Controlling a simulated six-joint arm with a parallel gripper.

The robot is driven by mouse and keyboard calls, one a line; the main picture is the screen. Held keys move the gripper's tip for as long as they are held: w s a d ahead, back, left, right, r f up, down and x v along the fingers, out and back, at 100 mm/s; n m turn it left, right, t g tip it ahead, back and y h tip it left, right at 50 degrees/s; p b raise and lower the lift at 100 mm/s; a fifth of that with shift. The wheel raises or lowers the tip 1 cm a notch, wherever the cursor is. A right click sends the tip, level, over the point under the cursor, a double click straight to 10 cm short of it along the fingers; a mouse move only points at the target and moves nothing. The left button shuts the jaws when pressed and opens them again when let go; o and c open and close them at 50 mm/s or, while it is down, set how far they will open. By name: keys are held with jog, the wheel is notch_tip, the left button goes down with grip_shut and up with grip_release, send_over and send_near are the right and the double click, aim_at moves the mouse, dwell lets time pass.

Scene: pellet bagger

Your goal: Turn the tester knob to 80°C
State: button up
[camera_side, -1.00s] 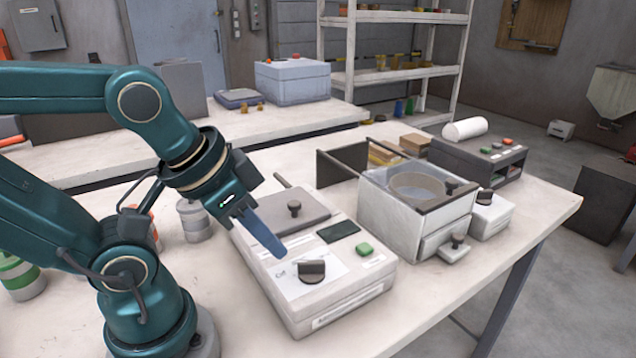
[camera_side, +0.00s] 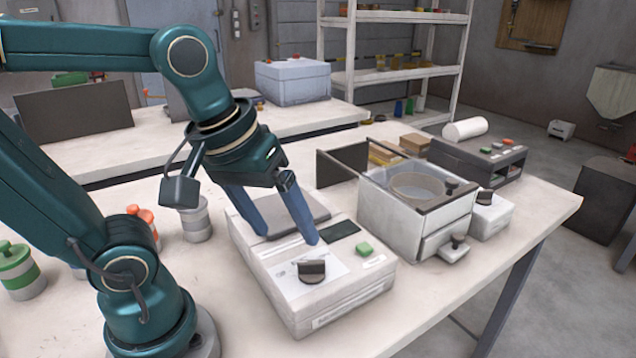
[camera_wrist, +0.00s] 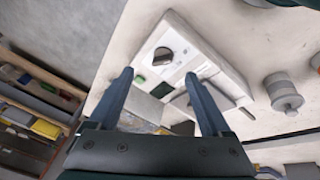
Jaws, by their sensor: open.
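The tester (camera_side: 345,292) is a white box on the table with a dark display (camera_side: 338,230), a green button (camera_side: 364,249) and a grey lid at its back. Its dark knob (camera_side: 311,271) sits on a pale printed dial near the front; the markings are too small to read. In the wrist view the knob (camera_wrist: 162,56) lies beyond the fingertips, between their lines. My gripper (camera_side: 290,240) is open and empty, with blue fingers spread above the tester. One fingertip is over the panel just behind the knob, the other over the left side. Neither finger holds the knob.
A clear-topped white box with a sieve (camera_side: 415,215) stands right of the tester, with a dark unit (camera_side: 478,160) behind it. Lidded jars, one grey (camera_side: 195,220) and one green-banded (camera_side: 18,272), stand to the left. The table front-left of the tester is clear.

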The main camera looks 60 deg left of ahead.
aim_at(312, 261)
jog(key=w+f+n+g, duration=0.1)
jog(key=n, duration=0.1)
jog(key=w+f+n+g, duration=0.1)
jog(key=w, duration=0.1)
jog(key=w+a+f+n+g, duration=0.1)
jog(key=w+n, duration=0.1)
jog(key=shift+w+a+n+g, duration=0.1)
jog(key=shift+w+n+g, duration=0.05)
jog(key=shift+n+g, duration=0.2)
jog(key=shift+f+g, duration=0.25)
jog(key=shift+f, duration=2.65)
jog(key=shift+c, duration=0.3)
grip_shut()
